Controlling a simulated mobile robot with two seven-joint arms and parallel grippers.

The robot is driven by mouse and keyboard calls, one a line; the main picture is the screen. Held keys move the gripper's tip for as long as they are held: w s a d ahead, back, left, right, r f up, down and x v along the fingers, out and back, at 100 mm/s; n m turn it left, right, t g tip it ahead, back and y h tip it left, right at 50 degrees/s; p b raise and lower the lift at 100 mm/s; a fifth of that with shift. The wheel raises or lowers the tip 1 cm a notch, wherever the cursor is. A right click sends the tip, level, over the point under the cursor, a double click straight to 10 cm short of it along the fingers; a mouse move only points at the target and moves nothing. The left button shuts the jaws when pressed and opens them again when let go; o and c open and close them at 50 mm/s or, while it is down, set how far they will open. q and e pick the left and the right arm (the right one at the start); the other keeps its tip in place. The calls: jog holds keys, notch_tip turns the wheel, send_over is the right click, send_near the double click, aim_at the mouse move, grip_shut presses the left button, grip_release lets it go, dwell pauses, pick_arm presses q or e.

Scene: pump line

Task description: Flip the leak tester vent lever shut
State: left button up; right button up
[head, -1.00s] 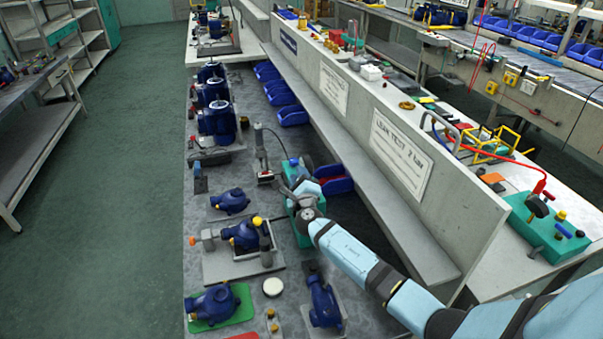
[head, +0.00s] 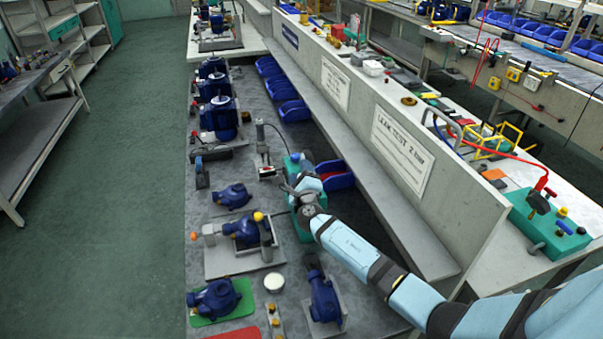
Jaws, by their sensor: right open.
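The leak tester seems to be the teal box (head: 297,229) on the bench, below the "LEAK TEST 2 bar" sign (head: 402,150). My right arm reaches in from the lower right and covers much of the box. My right gripper (head: 292,188) is over the box's top, small and partly hidden by its own wrist. It is open. I cannot make out the vent lever or its position, nor whether the fingers touch it. My left gripper is not in view.
A clamped blue pump (head: 245,231) on a grey fixture stands just left of the box. A press-like stand (head: 265,152) is behind it. A blue bin (head: 335,176) sits to the right, by the partition. Another blue pump (head: 323,298) stands in front.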

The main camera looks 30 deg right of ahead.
jog(key=v, duration=1.3)
jog(key=shift+s, duration=0.4)
jog(key=shift+f, duration=0.15)
